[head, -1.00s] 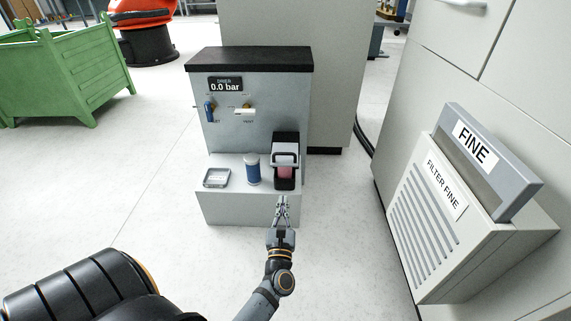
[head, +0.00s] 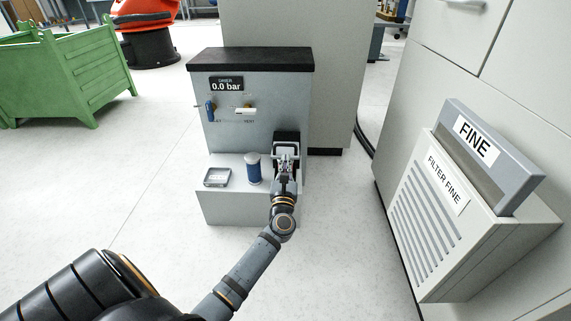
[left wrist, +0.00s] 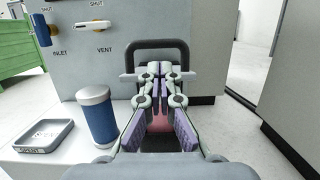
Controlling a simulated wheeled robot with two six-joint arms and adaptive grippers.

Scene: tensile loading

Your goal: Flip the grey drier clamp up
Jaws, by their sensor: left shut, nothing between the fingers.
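The grey drier clamp (left wrist: 157,44) shows in the left wrist view as a dark grey looped bar across the front of a black housing. In the head view the clamp (head: 286,146) is partly hidden by my left gripper (head: 286,160). The left gripper (left wrist: 163,72) is shut and empty, with its fingertips at or just in front of the loop. I cannot tell whether they touch it. A pinkish-red part (left wrist: 160,122) shows below and between the fingers. My right gripper is not in view.
The drier panel (head: 250,135) has a 0.0 bar display and inlet and vent valves. A blue cartridge (head: 253,169) and a shallow tray (head: 216,177) stand on its ledge, left of the gripper. A filter box (head: 450,215) is at the right. The floor in front is clear.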

